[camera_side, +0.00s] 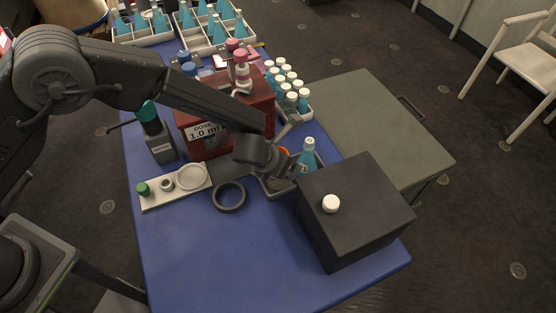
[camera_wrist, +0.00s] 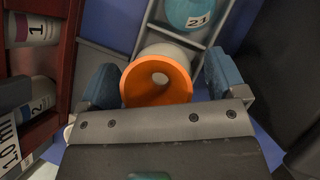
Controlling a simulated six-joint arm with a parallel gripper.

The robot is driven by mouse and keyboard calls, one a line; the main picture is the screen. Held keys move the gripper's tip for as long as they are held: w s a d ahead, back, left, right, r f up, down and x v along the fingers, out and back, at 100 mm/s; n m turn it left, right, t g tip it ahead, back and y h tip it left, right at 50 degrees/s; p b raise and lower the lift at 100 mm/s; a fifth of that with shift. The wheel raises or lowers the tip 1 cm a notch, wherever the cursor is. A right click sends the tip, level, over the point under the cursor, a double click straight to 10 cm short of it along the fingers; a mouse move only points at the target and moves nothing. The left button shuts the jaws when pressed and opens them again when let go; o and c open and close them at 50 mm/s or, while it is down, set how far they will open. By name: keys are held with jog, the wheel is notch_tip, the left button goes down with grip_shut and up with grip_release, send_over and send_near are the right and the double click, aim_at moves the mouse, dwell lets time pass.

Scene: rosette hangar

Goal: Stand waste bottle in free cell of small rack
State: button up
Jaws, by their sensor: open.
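The waste bottle, if it is the pale bottle with the wide orange mouth (camera_wrist: 157,82), is between my fingers in the wrist view, with a narrow gap on each side. Its pale body (camera_wrist: 166,50) appears to stand within a cell of the grey small rack (camera_wrist: 146,22); its base is hidden. In the side view only a bit of orange (camera_side: 284,151) shows behind my gripper (camera_side: 287,166). My gripper is open around the bottle. A teal flask marked 21 (camera_wrist: 190,14) fills the neighbouring cell; it also shows in the side view (camera_side: 308,154). The rack (camera_side: 273,190) is mostly hidden there.
A black box (camera_side: 365,220) with a white knob stands close right of the rack. A red cabinet (camera_side: 205,145) with bottles stands on the left. A black ring (camera_side: 229,197) and a pale tray (camera_side: 160,196) lie nearby. The front blue table (camera_side: 210,265) is clear.

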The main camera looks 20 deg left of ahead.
jog(key=shift+r, duration=0.1)
jog(key=shift+r, duration=0.25)
jog(key=v, duration=1.1)
jog(key=shift+s+r, duration=0.25)
jog(key=shift+r, duration=0.05)
